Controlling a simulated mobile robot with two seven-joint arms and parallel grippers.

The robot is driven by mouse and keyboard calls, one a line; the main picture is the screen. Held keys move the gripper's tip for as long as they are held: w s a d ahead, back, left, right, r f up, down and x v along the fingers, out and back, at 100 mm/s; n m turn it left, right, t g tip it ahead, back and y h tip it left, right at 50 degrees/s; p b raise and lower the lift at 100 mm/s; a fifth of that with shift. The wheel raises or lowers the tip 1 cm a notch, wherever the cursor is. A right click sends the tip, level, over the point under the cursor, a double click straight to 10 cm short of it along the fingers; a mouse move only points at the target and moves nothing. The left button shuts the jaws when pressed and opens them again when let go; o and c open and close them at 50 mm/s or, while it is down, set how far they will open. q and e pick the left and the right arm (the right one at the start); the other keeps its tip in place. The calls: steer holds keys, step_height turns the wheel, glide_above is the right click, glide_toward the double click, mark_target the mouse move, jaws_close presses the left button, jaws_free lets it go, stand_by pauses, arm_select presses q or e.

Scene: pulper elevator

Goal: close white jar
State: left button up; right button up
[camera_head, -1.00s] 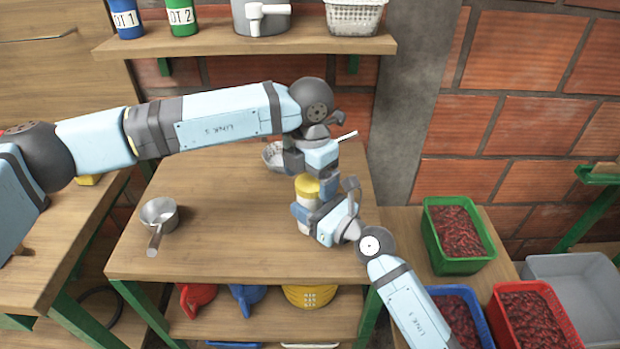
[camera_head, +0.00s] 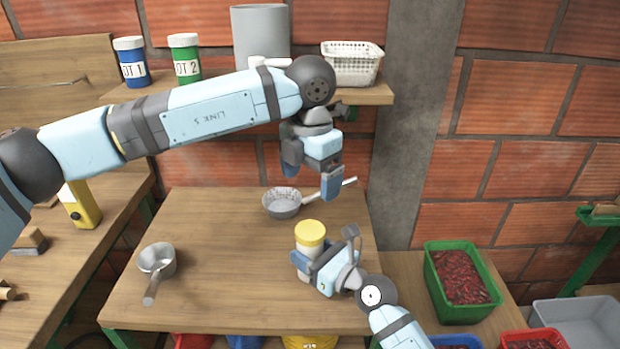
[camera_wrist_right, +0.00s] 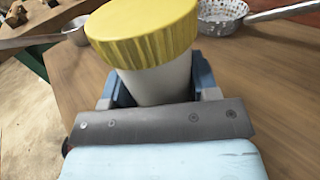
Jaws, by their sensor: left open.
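The white jar (camera_wrist_right: 160,84) has a ridged yellow lid (camera_wrist_right: 145,32) sitting on its top. The jar with its lid (camera_head: 310,234) also shows in the head view, on the right part of the wooden table. My right gripper (camera_head: 308,264) is around the jar's body, with a blue finger on each side of it in the right wrist view. My left gripper (camera_head: 308,180) is open and empty, in the air above and behind the jar, clear of the lid. The jar's base is hidden.
A strainer (camera_head: 283,203) with a long handle lies behind the jar, below my left gripper. A metal ladle (camera_head: 157,262) lies on the left of the table (camera_head: 215,290). The shelf (camera_head: 375,95) holds a white basket (camera_head: 351,64). The table's middle is clear.

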steer(key=o, duration=0.5)
steer(key=v, duration=1.4)
steer(key=shift+p, duration=0.35)
